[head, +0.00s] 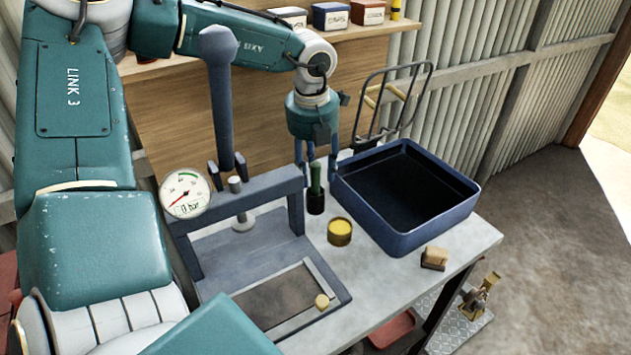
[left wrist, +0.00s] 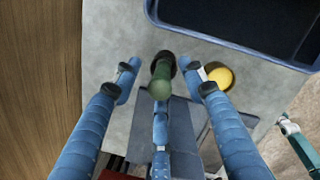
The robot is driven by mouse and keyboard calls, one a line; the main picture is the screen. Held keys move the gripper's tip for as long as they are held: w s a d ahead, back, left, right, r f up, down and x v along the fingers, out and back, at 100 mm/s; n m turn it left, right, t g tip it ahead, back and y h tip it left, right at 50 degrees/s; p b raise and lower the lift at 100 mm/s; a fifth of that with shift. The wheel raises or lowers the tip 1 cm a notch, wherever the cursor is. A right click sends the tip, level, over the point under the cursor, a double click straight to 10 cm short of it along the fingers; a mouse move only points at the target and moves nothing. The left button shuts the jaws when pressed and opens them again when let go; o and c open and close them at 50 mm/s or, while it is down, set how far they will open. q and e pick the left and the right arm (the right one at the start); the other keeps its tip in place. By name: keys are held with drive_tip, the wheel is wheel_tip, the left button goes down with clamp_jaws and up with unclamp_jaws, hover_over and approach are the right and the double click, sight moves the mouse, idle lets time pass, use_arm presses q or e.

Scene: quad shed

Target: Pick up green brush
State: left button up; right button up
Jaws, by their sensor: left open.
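The green brush (head: 315,180) stands upright on the grey bench, with its green handle up and a dark lower end. In the left wrist view the brush (left wrist: 161,78) shows from above, handle end toward the camera. My left gripper (head: 317,172) points down over it, fingers open. In the left wrist view its blue fingers (left wrist: 162,78) spread on both sides of the brush and below it, with gaps visible at the sides. Whether the lower finger touches the handle I cannot tell. My right gripper is not in view.
A dark blue tray (head: 415,238) stands close right of the brush. A yellow tin (head: 339,232) is in front of it. A blue press frame (head: 295,205) with a gauge (head: 185,193) stands left. A small wooden block (head: 434,258) lies near the bench edge.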

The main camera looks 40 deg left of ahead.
use_arm(q)
drive_tip(key=shift+c, duration=0.3)
clamp_jaws()
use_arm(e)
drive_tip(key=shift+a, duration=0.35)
